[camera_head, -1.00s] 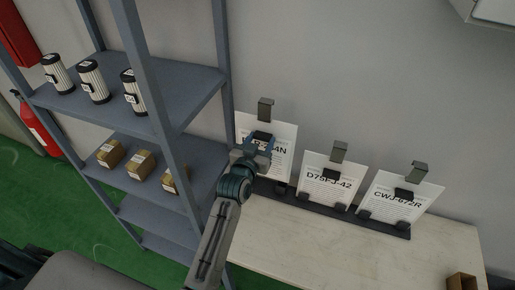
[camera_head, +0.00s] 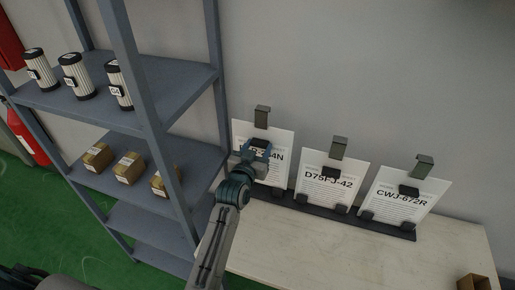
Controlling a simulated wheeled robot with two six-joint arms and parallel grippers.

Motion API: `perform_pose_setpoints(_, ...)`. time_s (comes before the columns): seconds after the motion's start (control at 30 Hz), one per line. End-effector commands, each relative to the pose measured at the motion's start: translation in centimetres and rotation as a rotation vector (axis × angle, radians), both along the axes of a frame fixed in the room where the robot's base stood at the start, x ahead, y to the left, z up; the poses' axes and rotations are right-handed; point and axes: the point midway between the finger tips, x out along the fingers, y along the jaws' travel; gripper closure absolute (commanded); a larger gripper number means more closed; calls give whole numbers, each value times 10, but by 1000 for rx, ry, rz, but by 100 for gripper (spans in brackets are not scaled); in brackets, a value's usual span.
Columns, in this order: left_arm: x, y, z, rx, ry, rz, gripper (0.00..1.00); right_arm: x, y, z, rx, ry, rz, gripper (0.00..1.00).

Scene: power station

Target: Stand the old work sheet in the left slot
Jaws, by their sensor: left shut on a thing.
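Three white printed sheets stand side by side along a dark rack (camera_head: 344,215) on the table, leaning back near the wall. The left sheet (camera_head: 277,171) is partly covered by my arm, and its code reads only in part, ending in "4N". The middle sheet (camera_head: 324,184) reads D75FJ-42 and the right sheet (camera_head: 399,203) reads CWJ-672R. My left gripper (camera_head: 258,150) is shut on the left sheet, at the dark grip on its front. My arm hides the sheet's lower left corner, so I cannot tell how fully it sits in the left slot. My right gripper is out of view.
A grey shelf unit (camera_head: 160,140) stands close left of my arm, with filter cartridges (camera_head: 76,76) above and small boxes (camera_head: 130,167) below. The pale table (camera_head: 330,250) is bare in front of the rack. A brown box (camera_head: 473,283) sits at its front right.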

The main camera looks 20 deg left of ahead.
Motion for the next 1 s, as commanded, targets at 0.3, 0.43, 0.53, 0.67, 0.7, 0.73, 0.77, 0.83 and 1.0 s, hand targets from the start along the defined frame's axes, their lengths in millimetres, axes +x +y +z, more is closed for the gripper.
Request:
perform_pose_setpoints(0.3, 0, 0, -26, 0, 0, 0, 94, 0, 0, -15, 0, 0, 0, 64)
perform_pose_setpoints(0.43, 0, 0, -32, 0, -2, 0, 94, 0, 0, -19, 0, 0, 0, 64)
perform_pose_setpoints(0.53, 0, 0, -35, 0, -2, 0, 94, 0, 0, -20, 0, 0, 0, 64)
perform_pose_setpoints(0.67, 0, 0, -37, 0, -2, 0, 94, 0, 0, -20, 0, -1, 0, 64)
perform_pose_setpoints(0.7, 0, 0, -37, 0, -2, 0, 94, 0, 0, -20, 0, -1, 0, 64)
perform_pose_setpoints(0.73, 0, 0, -37, 0, -2, 0, 94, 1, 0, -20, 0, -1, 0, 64)
perform_pose_setpoints(0.77, 0, 0, -37, 0, -2, 0, 94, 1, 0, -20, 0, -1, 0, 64)
perform_pose_setpoints(0.83, 0, 0, -37, 0, -2, 0, 94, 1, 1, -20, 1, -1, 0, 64)
perform_pose_setpoints(1.0, 0, 0, -37, 0, -2, 0, 34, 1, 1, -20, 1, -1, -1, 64)
